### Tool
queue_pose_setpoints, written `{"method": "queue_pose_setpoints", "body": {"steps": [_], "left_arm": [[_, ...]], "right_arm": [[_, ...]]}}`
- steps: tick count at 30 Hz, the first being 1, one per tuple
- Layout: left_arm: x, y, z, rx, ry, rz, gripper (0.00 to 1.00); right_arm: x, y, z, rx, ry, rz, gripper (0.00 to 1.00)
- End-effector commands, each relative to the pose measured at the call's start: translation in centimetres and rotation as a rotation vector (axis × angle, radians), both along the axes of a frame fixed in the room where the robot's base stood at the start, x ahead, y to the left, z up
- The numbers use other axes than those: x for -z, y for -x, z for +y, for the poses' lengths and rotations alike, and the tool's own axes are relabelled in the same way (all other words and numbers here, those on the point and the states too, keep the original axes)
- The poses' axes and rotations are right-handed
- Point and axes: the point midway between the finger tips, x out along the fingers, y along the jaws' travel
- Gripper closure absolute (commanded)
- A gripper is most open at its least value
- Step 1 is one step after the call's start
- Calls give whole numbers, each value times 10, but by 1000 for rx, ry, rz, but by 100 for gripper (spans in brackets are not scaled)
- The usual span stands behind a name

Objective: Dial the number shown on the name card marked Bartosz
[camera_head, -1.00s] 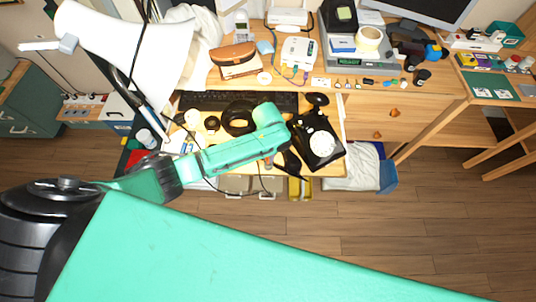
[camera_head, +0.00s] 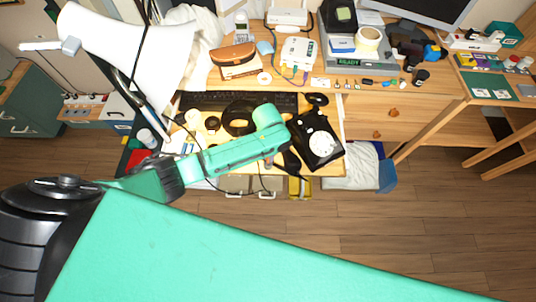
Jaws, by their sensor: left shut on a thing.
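A black dial phone (camera_head: 308,150) with a round white dial (camera_head: 322,145) stands at the right front of the desk's pulled-out lower shelf. My left arm reaches in from the left. My left gripper (camera_head: 289,160) is at the phone's left side, partly hidden by my own wrist. It appears shut on a dark piece there, likely the phone's handset, though the shape is hard to make out. My right gripper is not in view.
A black keyboard (camera_head: 290,101) lies behind my wrist, and a black ring-shaped thing (camera_head: 238,118) to its left. A grey device (camera_head: 362,62) with a green display stands at the back. A large white lamp (camera_head: 125,50) is at upper left. Open floor (camera_head: 400,220) lies in front.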

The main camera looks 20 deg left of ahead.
Motion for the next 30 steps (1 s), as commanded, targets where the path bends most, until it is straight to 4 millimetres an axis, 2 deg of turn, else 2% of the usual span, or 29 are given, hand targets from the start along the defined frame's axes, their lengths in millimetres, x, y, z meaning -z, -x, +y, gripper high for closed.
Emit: {"method": "queue_pose_setpoints", "body": {"steps": [11, 30], "left_arm": [[0, 0, 0, 0, 0, 0, 100], [15, 0, 0, 1, 0, 0, 100]], "right_arm": [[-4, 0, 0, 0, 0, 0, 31], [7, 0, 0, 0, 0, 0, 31]]}}
